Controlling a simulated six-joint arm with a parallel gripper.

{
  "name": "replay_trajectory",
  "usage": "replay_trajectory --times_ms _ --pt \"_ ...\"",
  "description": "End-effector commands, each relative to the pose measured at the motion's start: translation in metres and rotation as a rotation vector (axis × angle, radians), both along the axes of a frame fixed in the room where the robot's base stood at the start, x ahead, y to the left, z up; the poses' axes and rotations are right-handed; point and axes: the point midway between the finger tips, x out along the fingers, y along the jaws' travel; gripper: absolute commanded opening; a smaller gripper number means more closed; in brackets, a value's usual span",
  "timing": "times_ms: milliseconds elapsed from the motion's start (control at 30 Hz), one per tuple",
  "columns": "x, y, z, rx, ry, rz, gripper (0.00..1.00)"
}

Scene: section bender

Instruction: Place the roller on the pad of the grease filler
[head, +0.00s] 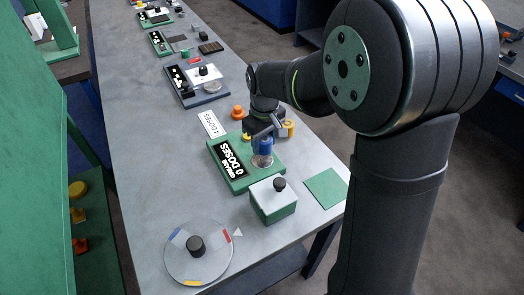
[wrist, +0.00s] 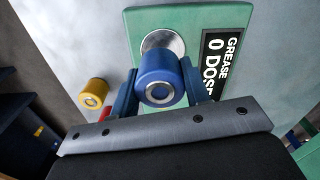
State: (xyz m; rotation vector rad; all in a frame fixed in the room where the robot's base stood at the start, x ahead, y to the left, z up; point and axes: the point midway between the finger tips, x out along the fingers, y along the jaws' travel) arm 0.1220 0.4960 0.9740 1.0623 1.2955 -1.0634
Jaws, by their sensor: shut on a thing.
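A blue roller (wrist: 158,78) with a metal-ringed hole in its end sits between the fingers of my gripper (wrist: 160,92), which is shut on it. In the head view the blue roller (head: 264,146) is over the round metal pad (head: 262,161) of the green grease filler (head: 237,181). The pad (wrist: 163,42) shows partly behind the roller in the wrist view. I cannot tell whether the roller touches the pad. The filler's black display reads "GREASE 0 DOSES" (wrist: 222,62).
A yellow roller (wrist: 94,92) stands beside the filler, and an orange one (head: 238,112) is behind it. A card reading "4 DOSES" (head: 211,125) lies nearby. A green box with a black knob (head: 273,200), a green square (head: 326,187) and a clear disc (head: 198,258) are in front.

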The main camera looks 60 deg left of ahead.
Motion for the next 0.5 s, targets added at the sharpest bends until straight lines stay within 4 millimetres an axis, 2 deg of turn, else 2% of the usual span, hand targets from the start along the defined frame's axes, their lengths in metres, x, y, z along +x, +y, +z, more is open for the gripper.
replay_trajectory --times_ms 167,400,500 --pt "-0.005 0.005 -0.008 0.000 0.000 0.000 0.11" --pt "-0.004 0.004 -0.041 -0.001 0.001 0.000 0.11" --pt "-0.004 0.004 -0.044 0.001 0.000 0.000 0.11"
